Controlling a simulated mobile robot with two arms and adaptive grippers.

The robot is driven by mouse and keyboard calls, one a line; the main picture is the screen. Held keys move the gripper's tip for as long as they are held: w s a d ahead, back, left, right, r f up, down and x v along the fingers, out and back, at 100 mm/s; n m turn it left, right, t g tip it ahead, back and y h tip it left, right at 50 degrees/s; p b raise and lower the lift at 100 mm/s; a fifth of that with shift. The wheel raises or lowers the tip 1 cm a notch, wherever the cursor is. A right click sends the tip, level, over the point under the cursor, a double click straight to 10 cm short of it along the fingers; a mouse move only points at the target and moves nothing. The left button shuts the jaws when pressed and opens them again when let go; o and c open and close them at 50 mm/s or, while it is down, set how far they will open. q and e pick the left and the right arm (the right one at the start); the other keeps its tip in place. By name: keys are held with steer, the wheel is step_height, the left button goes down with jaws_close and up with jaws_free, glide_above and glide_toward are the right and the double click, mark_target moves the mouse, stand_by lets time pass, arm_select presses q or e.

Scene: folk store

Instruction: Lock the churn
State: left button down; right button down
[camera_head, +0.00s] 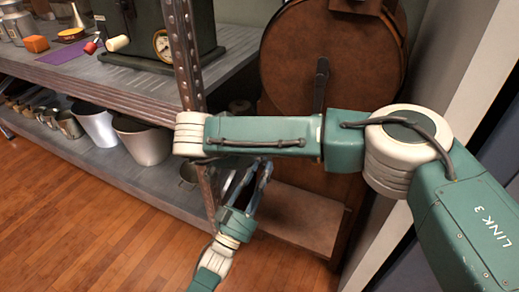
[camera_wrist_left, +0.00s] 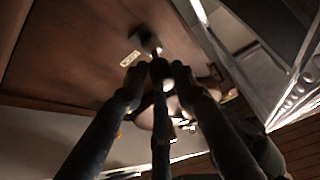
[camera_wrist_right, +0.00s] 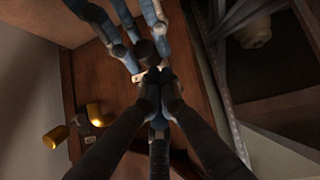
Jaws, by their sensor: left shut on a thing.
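The churn (camera_head: 330,60) is a large brown round-faced drum at the back, with a dark upright bar on its face. In the left wrist view, my left gripper (camera_wrist_left: 150,74) is shut around a small dark knob (camera_wrist_left: 160,70) in front of a brown wooden panel. In the head view this gripper (camera_head: 264,178) is beside the shelf post, and its fingertips are partly hidden by my right arm. In the right wrist view, my right gripper's fingertips (camera_wrist_right: 159,88) are close together by a dark knob (camera_wrist_right: 147,50); whether they hold it is unclear. The left gripper's fingers are close by.
A metal shelf (camera_head: 80,75) with a rusty post (camera_head: 185,50) stands left of the churn. It carries a dark green machine (camera_head: 155,30) and, below, metal buckets (camera_head: 143,140). Brass cylinders (camera_wrist_right: 54,137) show in the right wrist view. Open wooden floor (camera_head: 80,220) lies in front.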

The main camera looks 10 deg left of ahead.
arm_select(q)
steer(key=shift+w+a+r, duration=0.15)
steer(key=shift+a+r, duration=0.15)
steer(key=shift+r, duration=0.2)
arm_select(e)
steer(key=shift+s+f, duration=0.2)
steer(key=shift+f, duration=0.45)
arm_select(q)
steer(key=c, duration=1.6)
jaws_free()
steer(key=shift+c, duration=0.2)
steer(key=shift+o, duration=0.8)
steer(key=shift+a, duration=0.1)
arm_select(e)
steer(key=shift+f, duration=0.15)
arm_select(q)
steer(key=shift+d+f, duration=0.2)
steer(key=shift+f, duration=0.1)
arm_select(e)
steer(key=shift+r, duration=0.2)
